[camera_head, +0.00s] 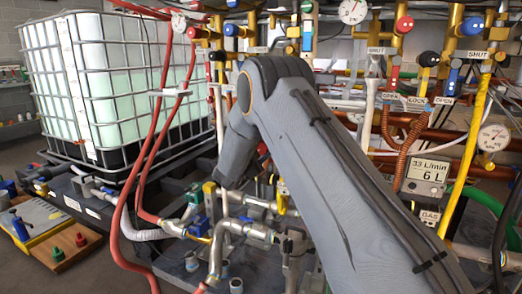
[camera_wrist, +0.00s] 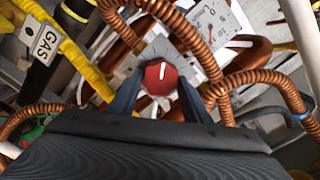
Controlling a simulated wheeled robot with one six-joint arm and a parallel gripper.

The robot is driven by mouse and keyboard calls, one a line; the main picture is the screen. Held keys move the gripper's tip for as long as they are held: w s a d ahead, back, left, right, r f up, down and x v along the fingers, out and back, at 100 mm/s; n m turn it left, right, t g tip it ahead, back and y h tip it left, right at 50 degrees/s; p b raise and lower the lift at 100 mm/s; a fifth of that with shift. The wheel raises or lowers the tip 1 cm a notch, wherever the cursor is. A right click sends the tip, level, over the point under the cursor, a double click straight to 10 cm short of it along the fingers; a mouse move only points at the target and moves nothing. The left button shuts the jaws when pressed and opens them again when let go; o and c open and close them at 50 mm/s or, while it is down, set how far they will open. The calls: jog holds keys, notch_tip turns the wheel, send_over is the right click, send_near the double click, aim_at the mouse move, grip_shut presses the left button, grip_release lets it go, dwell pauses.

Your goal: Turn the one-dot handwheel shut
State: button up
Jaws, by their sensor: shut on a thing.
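In the wrist view a round red knob (camera_wrist: 160,76) with a white line on its face sits between the two fingers of my gripper (camera_wrist: 159,86). The fingers are shut on it, one on each side. No dot shows on the knob, so I cannot tell whether it is the one-dot handwheel. In the head view my arm hides the gripper and this knob. Other round handles there include a red one (camera_head: 404,24) and a blue one (camera_head: 472,26) at the upper right; their dots are too small to read.
Coiled copper tubes (camera_wrist: 222,92) crowd the gripper's right side. A GAS tag (camera_wrist: 45,44) hangs at upper left on a yellow pipe. In the head view, a digital display (camera_head: 427,172) stands right of my arm, and a large caged tank (camera_head: 100,80) stands left.

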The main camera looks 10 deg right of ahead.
jog(key=m+b, duration=0.1)
jog(key=m, duration=0.5)
jog(key=shift+f, duration=0.2)
jog(key=m+b, duration=0.1)
jog(key=m, duration=0.2)
jog(key=m+b, duration=0.1)
jog(key=m, duration=0.2)
jog(key=shift+f+m, duration=0.2)
jog(key=shift+m, duration=0.2)
jog(key=m+b, duration=0.2)
jog(key=m, duration=0.1)
jog(key=m+b, duration=0.2)
jog(key=m, duration=0.1)
jog(key=shift+a+f, duration=0.1)
jog(key=shift+f, duration=0.1)
jog(key=m+b, duration=0.4)
jog(key=shift+a+m+b, duration=0.1)
jog(key=shift+m+b, duration=0.6)
jog(key=shift+m, duration=0.3)
jog(key=o, duration=0.8)
jog(key=shift+w+r, duration=0.1)
